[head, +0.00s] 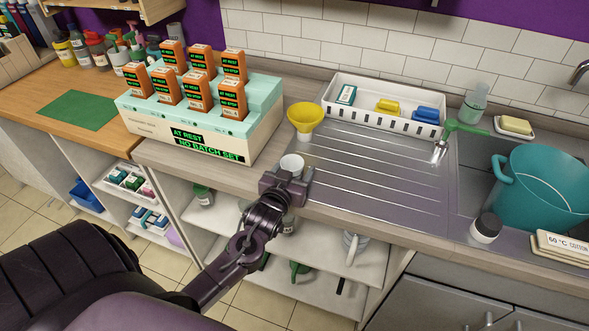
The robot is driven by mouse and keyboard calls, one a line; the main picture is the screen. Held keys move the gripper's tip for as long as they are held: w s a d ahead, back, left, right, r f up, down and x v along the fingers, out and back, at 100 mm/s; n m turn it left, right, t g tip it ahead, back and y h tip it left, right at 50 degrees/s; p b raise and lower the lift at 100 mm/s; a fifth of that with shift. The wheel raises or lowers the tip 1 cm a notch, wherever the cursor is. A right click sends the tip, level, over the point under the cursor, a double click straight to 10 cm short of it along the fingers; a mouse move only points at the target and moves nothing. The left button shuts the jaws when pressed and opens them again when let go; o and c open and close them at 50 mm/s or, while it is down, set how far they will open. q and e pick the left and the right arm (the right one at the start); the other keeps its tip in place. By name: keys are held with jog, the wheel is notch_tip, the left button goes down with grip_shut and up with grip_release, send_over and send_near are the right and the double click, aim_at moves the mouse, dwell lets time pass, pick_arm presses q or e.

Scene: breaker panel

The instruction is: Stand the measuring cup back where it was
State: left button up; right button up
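A small white cup (292,163), which looks like the measuring cup, is upright at the worktop's front part, just left of the metal drainer. My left gripper (287,182) is right at it on the near side, with the cup's rim showing just beyond the fingers. The gripper hides the cup's lower part, so I cannot tell whether the fingers are closed on it or whether its base touches the worktop. My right gripper is not in view.
A yellow funnel (305,117) stands just behind the cup. The panel with orange breaker blocks (200,125) is to the left. The ribbed drainer (375,175) is clear.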

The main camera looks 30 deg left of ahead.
pick_arm(q)
jog(key=shift+r, duration=0.25)
jog(key=b+v, duration=0.1)
jog(key=v, duration=1.1)
jog(key=shift+b, duration=0.35)
jog(key=shift+f, duration=0.15)
jog(key=shift+d, duration=0.1)
